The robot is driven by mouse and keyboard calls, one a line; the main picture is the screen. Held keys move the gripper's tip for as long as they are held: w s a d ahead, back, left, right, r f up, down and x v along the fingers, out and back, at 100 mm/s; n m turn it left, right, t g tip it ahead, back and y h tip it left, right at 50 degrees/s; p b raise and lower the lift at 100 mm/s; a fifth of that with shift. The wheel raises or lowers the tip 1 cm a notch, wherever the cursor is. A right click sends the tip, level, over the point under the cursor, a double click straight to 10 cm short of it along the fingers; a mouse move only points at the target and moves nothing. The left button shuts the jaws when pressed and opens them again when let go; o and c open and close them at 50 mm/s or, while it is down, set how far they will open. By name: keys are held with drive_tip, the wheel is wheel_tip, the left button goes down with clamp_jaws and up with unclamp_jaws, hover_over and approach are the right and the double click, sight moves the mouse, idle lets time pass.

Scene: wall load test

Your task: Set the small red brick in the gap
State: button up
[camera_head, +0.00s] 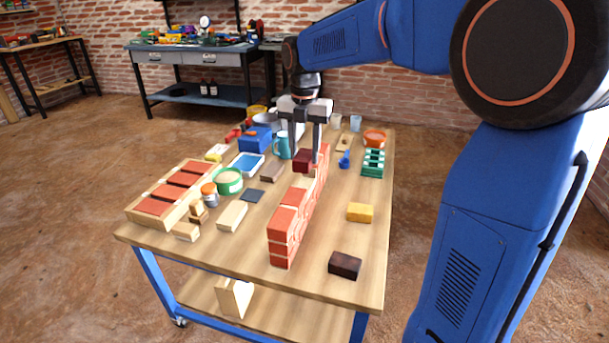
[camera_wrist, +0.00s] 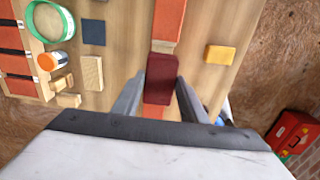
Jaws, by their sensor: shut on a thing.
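My gripper (camera_head: 304,152) is shut on the small dark red brick (camera_head: 301,160), with a finger on either side of it. In the wrist view the brick (camera_wrist: 160,78) sits between the two fingers (camera_wrist: 161,72). The orange-red brick wall (camera_head: 284,232) runs along the table away from the head camera. The brick is at the middle-to-far part of the wall, and in the wrist view it lines up with the wall top (camera_wrist: 168,22). I cannot tell whether it touches the wall. The gap is not clearly visible behind the fingers and brick.
A yellow block (camera_head: 360,212) and a dark brown block (camera_head: 345,264) lie right of the wall. Left are a brick tray (camera_head: 133,213), a green tape roll (camera_head: 229,181), a wooden block (camera_head: 232,216) and a teal mug (camera_head: 282,147). A green rack (camera_head: 373,163) stands far right.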

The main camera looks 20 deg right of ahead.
drive_tip(key=shift+f, duration=3.1)
drive_tip(key=shift+f, duration=0.2)
drive_tip(key=o, duration=1.4)
drive_tip(key=shift+r, duration=0.1)
